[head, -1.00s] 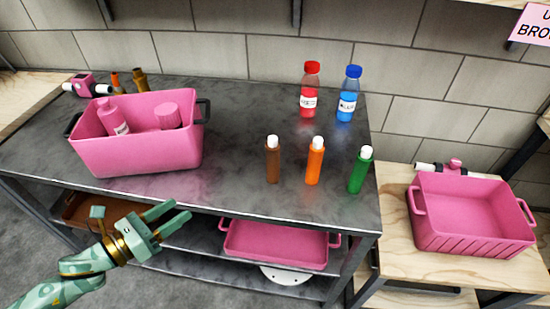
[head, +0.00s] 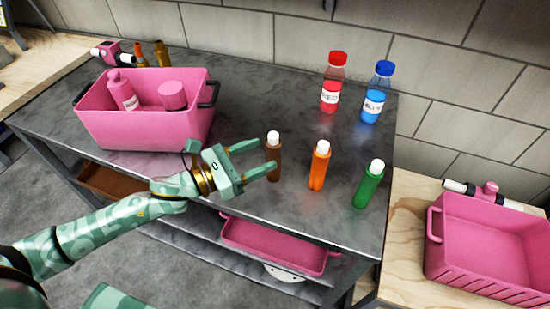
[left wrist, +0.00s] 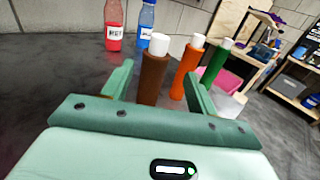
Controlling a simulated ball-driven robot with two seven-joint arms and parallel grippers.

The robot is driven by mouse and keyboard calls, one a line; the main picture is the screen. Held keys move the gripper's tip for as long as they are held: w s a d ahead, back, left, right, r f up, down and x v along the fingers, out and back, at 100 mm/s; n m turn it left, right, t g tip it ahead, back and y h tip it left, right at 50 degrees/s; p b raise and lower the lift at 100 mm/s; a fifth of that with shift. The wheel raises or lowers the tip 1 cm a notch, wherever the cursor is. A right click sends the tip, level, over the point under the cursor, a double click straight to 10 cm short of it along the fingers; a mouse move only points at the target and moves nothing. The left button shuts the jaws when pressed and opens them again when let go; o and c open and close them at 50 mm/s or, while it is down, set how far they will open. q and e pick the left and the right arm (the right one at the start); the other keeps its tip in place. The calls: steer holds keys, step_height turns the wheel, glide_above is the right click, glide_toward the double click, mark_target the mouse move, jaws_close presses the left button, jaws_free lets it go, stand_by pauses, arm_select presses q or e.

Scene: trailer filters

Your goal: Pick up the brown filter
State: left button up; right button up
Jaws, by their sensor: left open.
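The brown filter (head: 274,160) is an upright brown cylinder with a white cap on the dark metal table (head: 225,225). My left gripper (head: 265,157) is open at the filter, its fingers pointing right. In the left wrist view the brown filter (left wrist: 153,75) stands between the two open fingers (left wrist: 155,88), with the orange filter (left wrist: 187,70) just behind and to its right. The gripper does not close on anything. My right gripper is not in view.
An orange filter (head: 319,168) and a green filter (head: 368,185) stand to the right. A red bottle (head: 332,88) and a blue bottle (head: 375,98) stand behind. A pink bin (head: 150,132) is at left; another pink bin (head: 490,245) is on the wooden bench at right.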

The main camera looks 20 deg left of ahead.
mark_target(279, 144)
arm_select(q)
steer(key=shift+w+a+b+x, duration=0.15)
steer(key=shift+b+x, duration=0.1)
steer(key=shift+x, duration=1.35)
steer(key=shift+w+a+b+x, duration=0.15)
steer(key=shift+b+x, duration=0.1)
steer(key=shift+x, duration=1.35)
steer(key=shift+s, duration=0.1)
steer(key=c, duration=1.1)
